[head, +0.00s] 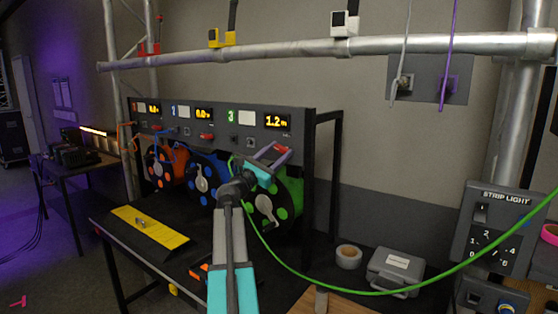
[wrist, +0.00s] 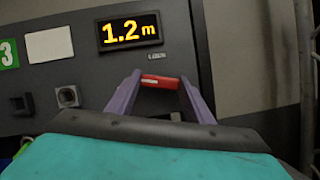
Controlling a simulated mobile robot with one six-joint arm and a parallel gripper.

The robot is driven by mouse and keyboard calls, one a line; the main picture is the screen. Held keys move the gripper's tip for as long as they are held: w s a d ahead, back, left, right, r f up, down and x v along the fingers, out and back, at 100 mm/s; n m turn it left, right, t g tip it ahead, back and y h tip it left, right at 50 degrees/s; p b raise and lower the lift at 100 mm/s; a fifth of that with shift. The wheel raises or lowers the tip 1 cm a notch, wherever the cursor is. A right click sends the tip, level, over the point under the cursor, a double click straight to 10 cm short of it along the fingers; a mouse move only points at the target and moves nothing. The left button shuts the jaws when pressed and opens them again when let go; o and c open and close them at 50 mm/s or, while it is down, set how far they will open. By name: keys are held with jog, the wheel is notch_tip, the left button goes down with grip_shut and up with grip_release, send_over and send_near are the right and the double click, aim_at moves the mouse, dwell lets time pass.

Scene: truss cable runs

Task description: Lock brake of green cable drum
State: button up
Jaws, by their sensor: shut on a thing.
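The green cable drum (head: 293,190) sits at the right end of the drum rack, partly hidden behind my arm. Above it are a green "3" label (head: 231,117) and a display reading 1.2 m (head: 277,121); the display also shows large in the wrist view (wrist: 130,31). A red brake handle (wrist: 160,81) is on the panel below this display. My gripper (head: 279,149) has its two purple fingers shut on the red handle, one at each end; the wrist view shows the fingers too (wrist: 160,88). The small lettering beside the handle is unreadable.
The blue drum (head: 206,172) and orange drum (head: 166,165) stand to the left. A green cable (head: 350,292) sweeps right past a tape roll (head: 348,257) and grey case (head: 397,270). A metal truss tube (head: 280,50) crosses above.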

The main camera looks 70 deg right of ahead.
jog(key=m+g+y+b, duration=0.1)
jog(key=m+b, duration=0.1)
jog(key=m, duration=0.1)
jog(key=m+g+y+b, duration=0.1)
jog(key=m+b, duration=0.1)
jog(key=m, duration=0.1)
jog(key=shift+w+f, duration=0.1)
jog(key=shift+f, duration=0.05)
jog(key=m+g+y+b, duration=0.1)
jog(key=m, duration=0.2)
jog(key=shift+y+b, duration=0.3)
jog(key=shift+b, duration=0.1)
jog(key=m, duration=0.1)
jog(key=m+y+b, duration=0.1)
jog(key=m, duration=0.1)
jog(key=m+y+b, duration=0.1)
jog(key=m, duration=0.1)
jog(key=shift+r+g, duration=0.3)
jog(key=shift+r+m+t+y+b, duration=0.1)
jog(key=shift+m+t+y+b, duration=0.35)
jog(key=shift+m, duration=1.35)
jog(key=shift+a, duration=0.1)
jog(key=o, duration=1)
jog(key=shift+r, duration=0.15)
jog(key=shift+o, duration=0.2)
jog(key=b+v, duration=0.1)
jog(key=v, duration=1.2)
jog(key=shift+w+a, duration=0.2)
jog(key=shift+a, duration=0.05)
